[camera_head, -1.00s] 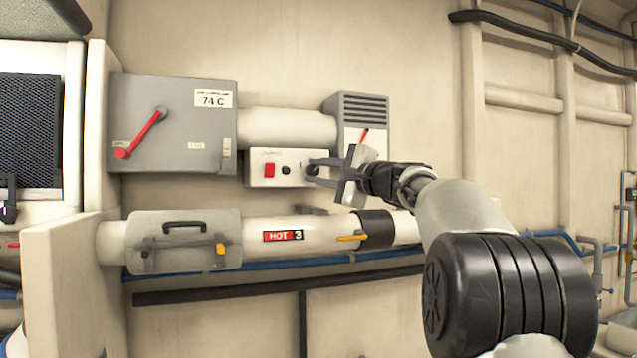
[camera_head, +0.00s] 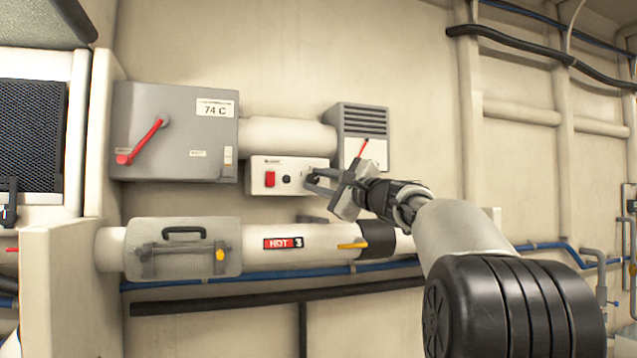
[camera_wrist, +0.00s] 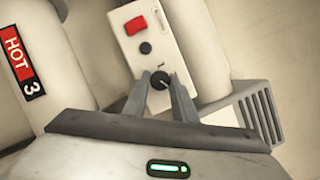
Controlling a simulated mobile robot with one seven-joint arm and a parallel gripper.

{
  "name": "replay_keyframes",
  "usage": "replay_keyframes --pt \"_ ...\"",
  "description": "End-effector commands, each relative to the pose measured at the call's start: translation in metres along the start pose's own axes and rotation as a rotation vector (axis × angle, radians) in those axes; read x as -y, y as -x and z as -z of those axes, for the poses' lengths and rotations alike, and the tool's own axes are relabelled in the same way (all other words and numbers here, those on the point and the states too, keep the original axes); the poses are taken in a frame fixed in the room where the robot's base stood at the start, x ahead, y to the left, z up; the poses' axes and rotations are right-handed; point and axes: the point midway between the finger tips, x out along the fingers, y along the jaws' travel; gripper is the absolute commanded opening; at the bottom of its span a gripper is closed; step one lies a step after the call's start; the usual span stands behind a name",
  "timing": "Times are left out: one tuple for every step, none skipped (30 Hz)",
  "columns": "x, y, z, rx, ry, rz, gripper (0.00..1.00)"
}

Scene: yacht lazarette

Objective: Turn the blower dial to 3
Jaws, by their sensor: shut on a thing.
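The blower control box (camera_head: 258,186) is a white box on the wall with a red switch (camera_head: 270,179), a small black button (camera_head: 286,180) and a dark dial at its right end. In the wrist view the box (camera_wrist: 133,60) shows the black round dial (camera_wrist: 160,80) between my fingertips. My gripper (camera_head: 313,180) reaches in from the right and is shut on the dial; its fingertips also show in the wrist view (camera_wrist: 163,88). The fingers cover part of the dial's scale, and I cannot read its setting.
A grey box (camera_head: 185,130) with a red lever and a "74 C" label is at the left. A vented grey unit (camera_head: 362,125) with a red pointer is above my gripper. A pipe marked "HOT 3" (camera_head: 320,235) with a yellow lever (camera_head: 353,245) runs below.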

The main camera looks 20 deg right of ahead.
Motion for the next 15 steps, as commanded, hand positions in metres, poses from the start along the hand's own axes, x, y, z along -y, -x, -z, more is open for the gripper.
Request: replay_keyframes --pt "-0.0004 0.0000 0.0004 0.000 -0.001 -0.001 0.02" --pt "-0.0005 0.0000 0.0004 0.000 -0.001 -0.001 0.30" --pt "-0.0004 0.0000 0.0004 0.000 -0.001 -0.001 0.36" --pt "-0.0004 0.0000 0.0004 0.000 0.000 -0.001 0.41" --pt "-0.0004 0.0000 0.0003 0.000 0.000 -0.001 0.43" --pt "-0.0004 0.0000 0.0003 0.000 0.000 -0.001 0.43" --pt "-0.0004 0.0000 0.0003 0.000 0.000 -0.001 0.43" --pt "-0.0003 0.0000 0.0003 0.000 0.000 -0.001 0.43" --pt "-0.0003 0.0000 0.0002 0.000 0.000 -0.001 0.43" --pt "-0.0003 0.0000 0.0002 0.000 0.000 -0.001 0.43" --pt "-0.0002 0.0000 0.0002 0.000 0.000 -0.001 0.43" --pt "-0.0002 0.0002 0.0002 0.000 0.000 0.000 0.43" --pt "-0.0003 0.0007 0.0003 0.000 0.001 0.000 0.43" --pt "-0.0003 0.0018 0.0003 0.000 0.001 0.000 0.43" --pt "-0.0004 0.0042 0.0004 -0.001 0.001 0.000 0.43"
